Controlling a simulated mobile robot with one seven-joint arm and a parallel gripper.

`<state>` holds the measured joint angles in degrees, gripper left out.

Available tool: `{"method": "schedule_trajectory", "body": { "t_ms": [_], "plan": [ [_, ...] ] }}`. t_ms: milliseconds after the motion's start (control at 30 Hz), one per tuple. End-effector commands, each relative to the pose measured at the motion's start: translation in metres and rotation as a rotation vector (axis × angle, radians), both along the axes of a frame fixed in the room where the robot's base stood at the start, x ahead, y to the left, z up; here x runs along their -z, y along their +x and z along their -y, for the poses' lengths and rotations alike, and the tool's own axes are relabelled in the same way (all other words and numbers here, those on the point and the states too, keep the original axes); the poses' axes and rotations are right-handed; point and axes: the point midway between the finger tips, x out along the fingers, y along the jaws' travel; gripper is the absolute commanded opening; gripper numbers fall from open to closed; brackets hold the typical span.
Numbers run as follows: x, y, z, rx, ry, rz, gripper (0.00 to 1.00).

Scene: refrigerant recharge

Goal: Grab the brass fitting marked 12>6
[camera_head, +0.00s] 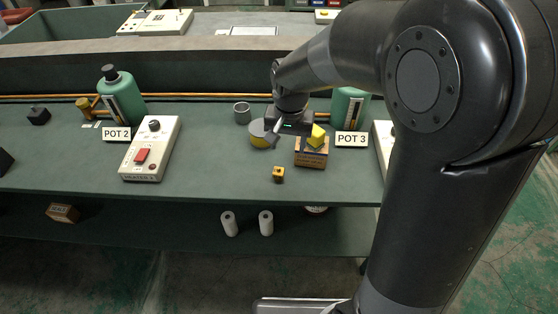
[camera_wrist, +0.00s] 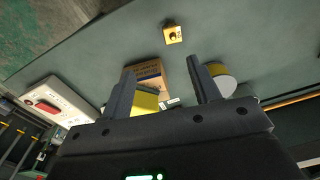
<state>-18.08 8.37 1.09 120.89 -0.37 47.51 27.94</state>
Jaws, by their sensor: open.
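A small brass-yellow block (camera_head: 278,174) with a dark hole lies on the green bench, in front of a cardboard box. In the wrist view the same block (camera_wrist: 173,34) is at the top, beyond my fingertips; no marking can be read on it. My gripper (camera_head: 294,134) is open and empty, above the bench near the box. In the wrist view its two dark fingers (camera_wrist: 160,76) are spread, with the cardboard box between and below them. A larger yellow block (camera_head: 317,136) sits on the box, close to my gripper, partly behind a finger in the wrist view (camera_wrist: 146,101).
The cardboard box (camera_head: 311,157) stands left of the POT 3 sign (camera_head: 351,139). A yellow-and-grey round item (camera_head: 258,137) and a grey cup (camera_head: 242,113) are left of my gripper. A white heater box (camera_head: 148,160) is further left. The bench around the small block is clear.

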Motion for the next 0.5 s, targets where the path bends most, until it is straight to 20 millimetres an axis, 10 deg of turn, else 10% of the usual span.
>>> {"method": "schedule_trajectory", "body": {
  "t_ms": [500],
  "plan": [
    [0.071,0.012,-0.026,0.02,-0.018,-0.058,0.56]
  ]
}}
